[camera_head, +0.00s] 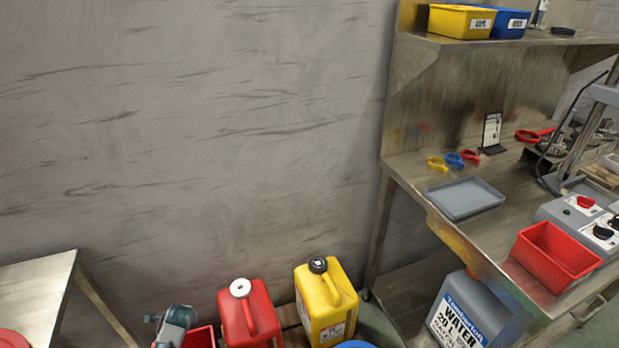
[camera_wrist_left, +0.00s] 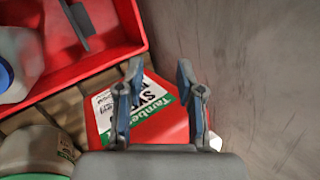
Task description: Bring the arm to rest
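In the left wrist view my left gripper (camera_wrist_left: 158,85) is open, its two blue-grey fingers well apart. Nothing is seen held between them. Beyond the fingers lies a red container (camera_wrist_left: 160,125) with a white and green label; the distance to it is unclear. My right gripper is in neither view.
A red canister (camera_head: 248,312) and a yellow canister (camera_head: 327,303) stand by the wall. A metal table (camera_head: 40,290) is at left, a workbench (camera_head: 425,175) with a grey tray (camera_head: 466,198) and red bin (camera_head: 556,257) at right. A red crate (camera_wrist_left: 100,62) shows in the wrist view.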

